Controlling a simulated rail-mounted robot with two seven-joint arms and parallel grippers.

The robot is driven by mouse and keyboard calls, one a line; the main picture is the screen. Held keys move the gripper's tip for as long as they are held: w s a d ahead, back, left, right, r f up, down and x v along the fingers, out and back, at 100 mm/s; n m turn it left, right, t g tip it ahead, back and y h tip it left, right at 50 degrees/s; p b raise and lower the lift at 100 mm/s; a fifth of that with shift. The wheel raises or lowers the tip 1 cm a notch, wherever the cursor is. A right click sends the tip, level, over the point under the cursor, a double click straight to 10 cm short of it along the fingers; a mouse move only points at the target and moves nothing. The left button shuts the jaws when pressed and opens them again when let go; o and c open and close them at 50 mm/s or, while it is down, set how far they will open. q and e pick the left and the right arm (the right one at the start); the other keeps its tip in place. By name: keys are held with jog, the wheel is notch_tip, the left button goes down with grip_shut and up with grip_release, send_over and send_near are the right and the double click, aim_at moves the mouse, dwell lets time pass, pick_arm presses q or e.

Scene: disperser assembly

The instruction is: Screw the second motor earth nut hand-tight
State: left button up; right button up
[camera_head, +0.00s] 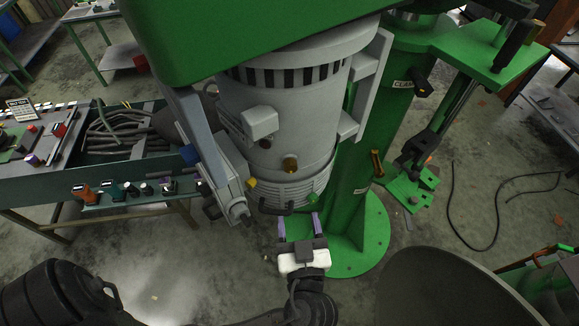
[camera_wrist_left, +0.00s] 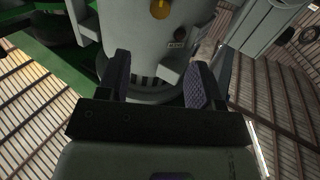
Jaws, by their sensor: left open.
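The motor (camera_head: 280,115) is a grey upright cylinder under the green machine head. A brass knob (camera_head: 290,163), a small yellow part (camera_head: 251,183) and a small green part (camera_head: 312,198) show on its lower side. The left wrist view shows the motor (camera_wrist_left: 145,40) with a brass knob (camera_wrist_left: 159,9) and a dark round fitting (camera_wrist_left: 180,32) beside a small label. I cannot tell which fitting is the earth nut. My left gripper (camera_head: 299,222) is open just below the motor's lower edge, with nothing seen between its fingers (camera_wrist_left: 161,82). My right gripper is not in view.
The green column (camera_head: 350,200) with its round base stands right of the motor. A grey bracket (camera_head: 215,160) hangs left of it. A bench (camera_head: 120,175) with several coloured connectors is at left. A large dark bowl-shaped object (camera_head: 450,290) fills the lower right.

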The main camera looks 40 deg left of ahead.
aim_at(291, 169)
pick_arm(q)
jog(key=p+x, duration=0.5)
jog(key=x, duration=0.7)
jog(key=shift+w+r+p, duration=0.1)
jog(key=shift+r+p, duration=0.05)
jog(key=shift+p, duration=0.2)
jog(key=shift+w+a+f, duration=0.2)
jog(key=shift+w+a, duration=0.3)
jog(key=shift+a, duration=0.2)
jog(key=c, duration=0.9)
